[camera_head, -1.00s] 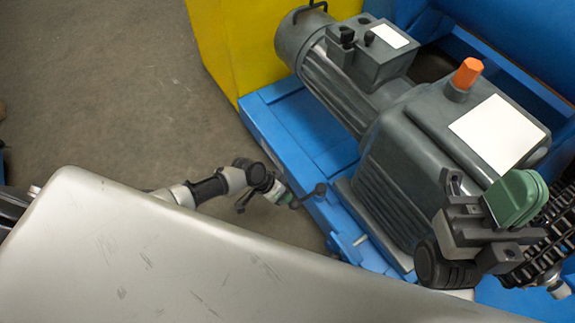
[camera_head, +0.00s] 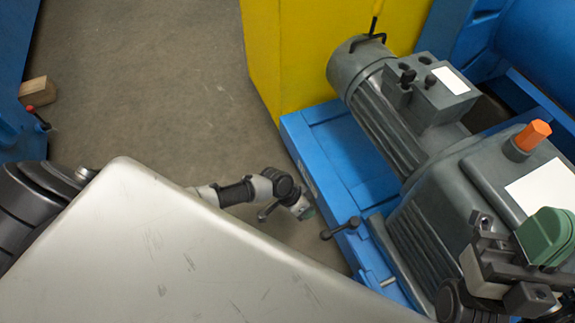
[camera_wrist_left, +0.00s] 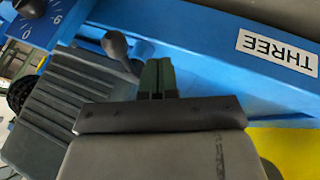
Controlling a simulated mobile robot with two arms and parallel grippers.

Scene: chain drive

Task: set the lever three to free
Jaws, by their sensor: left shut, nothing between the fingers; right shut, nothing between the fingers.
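The label THREE (camera_wrist_left: 277,52) is on the blue frame in the left wrist view. A dark lever (camera_wrist_left: 122,52) with a rounded knob is left of it; a matching lever (camera_head: 341,229) is on the frame's near side in the head view. No marking for free is readable. My left gripper (camera_head: 307,212) is shut and empty, up and left of this lever, apart from its knob. Its dark green fingers (camera_wrist_left: 158,78) are closed together, just right of the lever in the wrist view. My right gripper (camera_head: 545,236) is shut and empty in front of the grey machine.
A grey motor and gear housing (camera_head: 440,205) with an orange cap (camera_head: 533,135) stands on the blue frame (camera_head: 335,155). A yellow block (camera_head: 280,60) stands behind. A numbered blue dial (camera_wrist_left: 40,22) is upper left.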

